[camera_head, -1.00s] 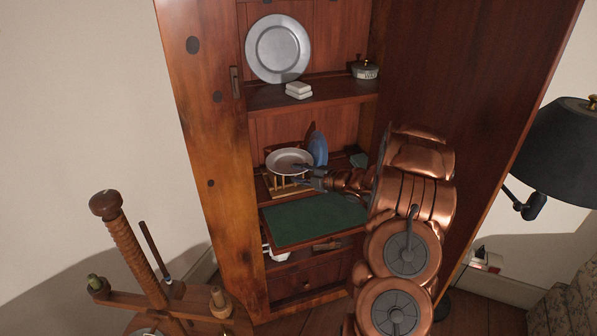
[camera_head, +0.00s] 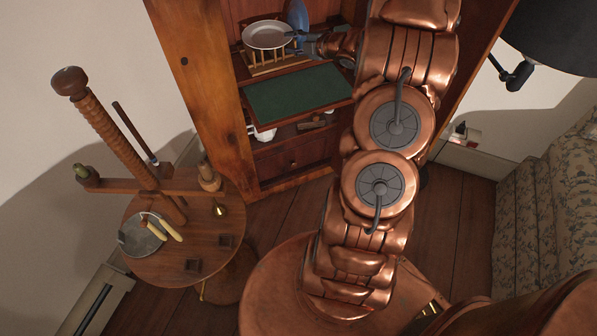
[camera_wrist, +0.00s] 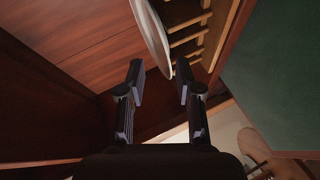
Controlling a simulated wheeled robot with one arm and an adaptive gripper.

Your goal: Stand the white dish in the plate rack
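The white dish (camera_head: 268,35) lies nearly flat across the top of the wooden plate rack (camera_head: 272,67) on the cabinet shelf. In the wrist view the dish (camera_wrist: 149,30) shows edge-on, with the rack's bars (camera_wrist: 189,38) to its right. My gripper (camera_head: 297,38) is at the dish's right side. In the wrist view my gripper (camera_wrist: 160,82) is open, its two fingers well apart. The dish's rim lies just ahead of the gap between the fingertips; I see no grip on it.
A green-topped board (camera_head: 298,92) juts out below the rack, close under my arm; it also shows in the wrist view (camera_wrist: 275,75). The cabinet's left side (camera_head: 199,85) is near the rack. A round wooden table (camera_head: 180,240) with a tall screw stands at left.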

